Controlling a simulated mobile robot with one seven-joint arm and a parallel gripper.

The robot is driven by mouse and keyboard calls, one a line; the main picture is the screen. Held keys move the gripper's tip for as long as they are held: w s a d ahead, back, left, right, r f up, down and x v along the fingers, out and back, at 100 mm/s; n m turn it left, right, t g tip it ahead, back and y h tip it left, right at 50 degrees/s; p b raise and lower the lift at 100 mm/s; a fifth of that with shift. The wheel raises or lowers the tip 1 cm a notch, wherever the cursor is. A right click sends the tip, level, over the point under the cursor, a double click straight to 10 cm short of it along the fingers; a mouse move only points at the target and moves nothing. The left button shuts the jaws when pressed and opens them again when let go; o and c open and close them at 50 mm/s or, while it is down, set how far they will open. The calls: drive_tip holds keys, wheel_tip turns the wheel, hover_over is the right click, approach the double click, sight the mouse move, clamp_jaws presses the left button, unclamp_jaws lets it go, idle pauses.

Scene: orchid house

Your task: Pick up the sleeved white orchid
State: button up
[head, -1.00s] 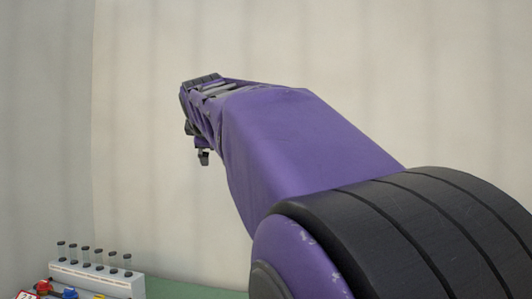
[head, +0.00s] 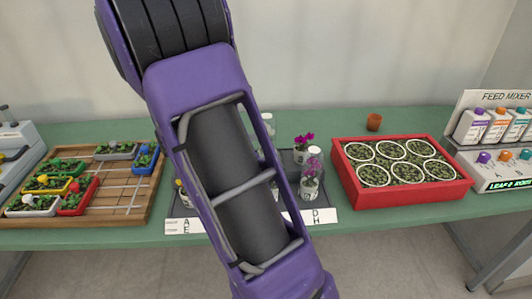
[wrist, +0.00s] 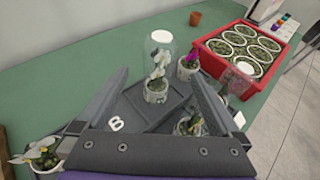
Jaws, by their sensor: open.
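The sleeved white orchid (wrist: 157,72) stands upright in a pale pot on the dark tray (wrist: 138,107), inside a clear sleeve, in the wrist view. My gripper (wrist: 159,73) is open. Its two fingers show left and right of the orchid in the picture, with nothing held between them; how far the tips are from it I cannot tell. In the head view my arm hides most of this plant, and only a bit of clear sleeve (head: 268,121) shows beside the arm. My gripper is out of sight there.
A bare magenta orchid (head: 303,146) and a sleeved magenta one (head: 312,178) stand close by on the right. A red crate (head: 405,195) of pots stands right, a wooden board (head: 125,195) left.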

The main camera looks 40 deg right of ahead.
sight(272, 128)
drive_tip(key=x, duration=0.8)
drive_tip(key=shift+d+f, duration=0.25)
drive_tip(key=shift+d, duration=0.05)
drive_tip(key=x, duration=0.5)
drive_tip(key=shift+f+b, duration=0.2)
drive_tip(key=shift+b, duration=0.1)
drive_tip(key=shift+a, duration=0.1)
clamp_jaws()
